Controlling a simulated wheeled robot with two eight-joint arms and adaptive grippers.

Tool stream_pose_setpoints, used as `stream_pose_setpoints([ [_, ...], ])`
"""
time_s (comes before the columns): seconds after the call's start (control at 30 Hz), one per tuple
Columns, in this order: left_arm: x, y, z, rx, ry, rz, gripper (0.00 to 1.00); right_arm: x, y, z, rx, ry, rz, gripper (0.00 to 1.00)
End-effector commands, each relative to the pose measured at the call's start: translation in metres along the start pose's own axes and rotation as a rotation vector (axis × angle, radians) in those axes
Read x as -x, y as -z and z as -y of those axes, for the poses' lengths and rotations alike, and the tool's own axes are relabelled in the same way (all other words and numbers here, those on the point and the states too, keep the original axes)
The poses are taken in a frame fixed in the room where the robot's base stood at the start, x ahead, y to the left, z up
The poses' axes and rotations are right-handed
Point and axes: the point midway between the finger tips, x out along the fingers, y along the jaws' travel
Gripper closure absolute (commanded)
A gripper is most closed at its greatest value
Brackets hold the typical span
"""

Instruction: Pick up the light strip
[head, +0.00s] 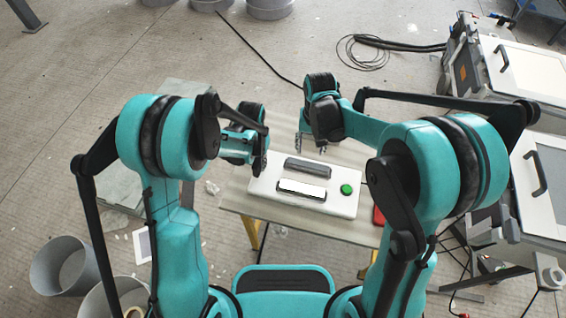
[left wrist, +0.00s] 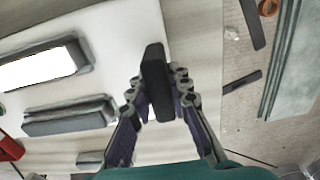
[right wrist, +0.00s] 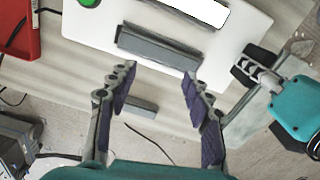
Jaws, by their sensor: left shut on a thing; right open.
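A white panel (head: 262,187) lies on the table. It has two long slots: the nearer shows a bright white strip (head: 302,189), the farther a grey bar (head: 307,169). A green button (head: 346,189) sits at the panel's right end. My left gripper (head: 262,160) is at the panel's left end, shut on a dark block (left wrist: 155,80); I cannot tell whether this block is the light strip. The bright strip also shows in the left wrist view (left wrist: 40,68). My right gripper (right wrist: 157,85) is open and empty, behind the panel, facing the grey bar (right wrist: 158,48).
A loose grey bar (right wrist: 141,106) lies on the table behind the panel. A red tray (right wrist: 18,40) lies beside the panel's button end. Grey cases (head: 535,75) stand at the right, buckets (head: 62,268) at the lower left.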

Motion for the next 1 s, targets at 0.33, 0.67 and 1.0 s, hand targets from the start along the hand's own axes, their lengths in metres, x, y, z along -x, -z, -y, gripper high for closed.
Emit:
stream_pose_setpoints([
  [0.33, 0.000, 0.000, 0.000, 0.000, 0.000, 0.000, 1.00, 0.012, -0.003, 0.000, 0.569, 0.000, 0.000, 0.50],
  [0.67, 0.000, 0.000, 0.000, 0.000, 0.000, 0.000, 1.00, 0.025, -0.006, 0.000, 1.236, 0.000, 0.000, 0.50],
  [1.0, 0.000, 0.000, 0.000, 0.000, 0.000, 0.000, 1.00, 0.005, -0.006, 0.000, 1.417, 0.000, 0.000, 0.50],
])
